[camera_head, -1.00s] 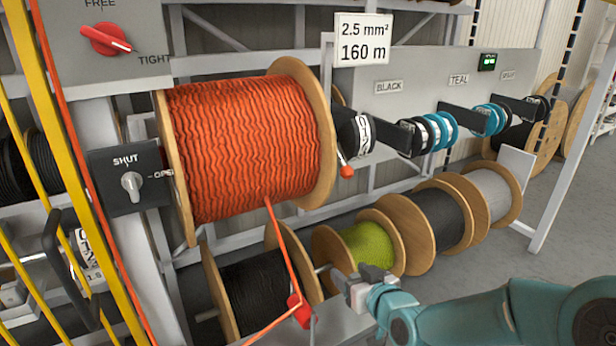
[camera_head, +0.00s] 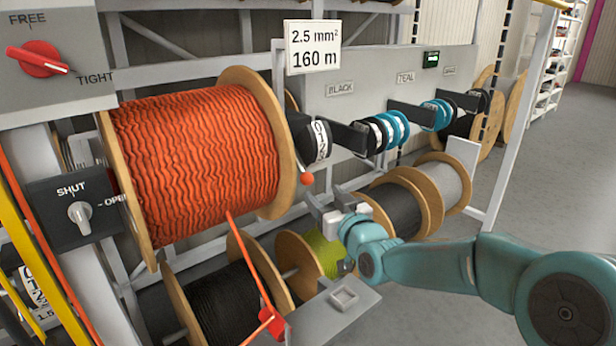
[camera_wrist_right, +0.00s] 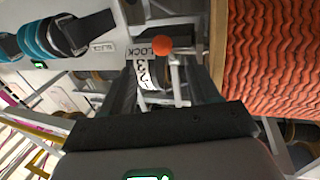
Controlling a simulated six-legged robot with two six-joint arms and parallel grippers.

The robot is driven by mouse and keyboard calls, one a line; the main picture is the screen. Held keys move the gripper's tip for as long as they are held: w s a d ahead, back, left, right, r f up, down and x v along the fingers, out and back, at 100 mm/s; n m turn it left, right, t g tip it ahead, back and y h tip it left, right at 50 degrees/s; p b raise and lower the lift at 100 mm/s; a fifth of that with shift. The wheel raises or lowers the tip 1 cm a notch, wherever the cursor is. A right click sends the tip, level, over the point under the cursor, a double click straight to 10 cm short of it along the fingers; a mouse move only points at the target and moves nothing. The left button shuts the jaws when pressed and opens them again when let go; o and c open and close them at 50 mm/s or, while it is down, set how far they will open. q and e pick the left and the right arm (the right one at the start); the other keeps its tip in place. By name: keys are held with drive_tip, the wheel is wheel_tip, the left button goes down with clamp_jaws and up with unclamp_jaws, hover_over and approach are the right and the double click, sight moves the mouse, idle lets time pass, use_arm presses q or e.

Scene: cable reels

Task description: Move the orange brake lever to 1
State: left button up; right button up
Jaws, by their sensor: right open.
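The orange brake lever shows as a round orange knob (camera_head: 306,179) just right of the big orange reel's right flange. My right gripper (camera_head: 329,202) is just below and to the right of the knob, apart from it, open and empty. I cannot tell the lever's number. My left gripper is not in view.
The orange cable reel (camera_head: 195,160) stands close to the left of the knob. Hanging coils (camera_head: 392,130) are on the panel at right. Open floor (camera_head: 545,190) lies to the right.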

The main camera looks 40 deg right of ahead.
sight(310, 182)
drive_tip(key=w, duration=0.2)
drive_tip(key=w+p, duration=0.1)
drive_tip(key=w, duration=0.1)
drive_tip(key=w+d, duration=0.1)
drive_tip(key=w, duration=0.2)
drive_tip(key=shift+p, duration=0.35)
drive_tip(key=shift+w+d, duration=0.15)
drive_tip(key=shift+w, duration=0.45)
clamp_jaws()
